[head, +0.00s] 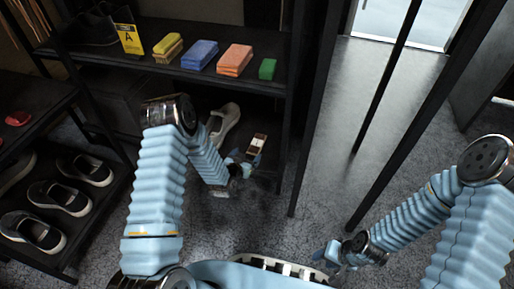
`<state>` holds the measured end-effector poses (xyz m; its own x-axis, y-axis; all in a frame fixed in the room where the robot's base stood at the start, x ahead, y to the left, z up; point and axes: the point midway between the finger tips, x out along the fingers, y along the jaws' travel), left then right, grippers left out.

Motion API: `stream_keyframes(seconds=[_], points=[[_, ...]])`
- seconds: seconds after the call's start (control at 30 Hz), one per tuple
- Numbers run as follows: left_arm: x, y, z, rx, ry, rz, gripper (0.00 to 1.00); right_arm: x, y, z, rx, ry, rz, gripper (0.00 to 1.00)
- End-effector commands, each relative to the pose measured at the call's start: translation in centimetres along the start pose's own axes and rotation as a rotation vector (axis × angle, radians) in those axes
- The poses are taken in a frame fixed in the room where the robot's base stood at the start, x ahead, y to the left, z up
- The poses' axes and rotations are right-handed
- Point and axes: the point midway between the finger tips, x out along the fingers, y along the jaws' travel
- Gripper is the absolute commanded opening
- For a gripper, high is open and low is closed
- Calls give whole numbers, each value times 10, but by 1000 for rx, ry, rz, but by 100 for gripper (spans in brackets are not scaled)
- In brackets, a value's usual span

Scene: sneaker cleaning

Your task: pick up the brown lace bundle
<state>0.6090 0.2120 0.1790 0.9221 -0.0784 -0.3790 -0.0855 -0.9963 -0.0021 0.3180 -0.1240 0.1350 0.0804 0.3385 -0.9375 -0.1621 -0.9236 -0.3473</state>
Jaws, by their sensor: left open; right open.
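The brown lace bundle (258,140), a small brown piece with a pale band, lies low beneath the shelf, to the right of a pale sneaker. My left gripper (246,158) is open and reaches down to its near end. The fingertips are small here, so I cannot tell whether they touch the bundle or stop just short of it. My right gripper (334,252) is open and empty, low in the picture over the grey floor, well away from the bundle.
A pale sneaker (228,120) lies close left of the bundle, partly behind my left arm. The black shelf (270,83) above carries a yellow brush (167,45), blue (200,54), orange (235,60) and green (267,69) blocks. Dark posts stand right. Dark shoes (60,197) fill the left rack.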

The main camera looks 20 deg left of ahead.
Motion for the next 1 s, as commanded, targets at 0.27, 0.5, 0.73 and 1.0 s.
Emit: stream_keyframes(seconds=[0.27, 0.5, 0.73, 1.0], points=[[37, 1, 2, -1, -3, 1, 85, 8, 3, 0, 1, 2, 0, 43], [72, 4, 2, -1, -1, 1, 85, 20, 7, 0, 1, 4, 0, 43], [89, 4, 0, -2, -4, 1, 85, 22, 8, -1, 1, 6, 0, 43], [88, 4, 0, -2, -4, 1, 68, 22, 8, -1, 1, 6, 0, 43]])
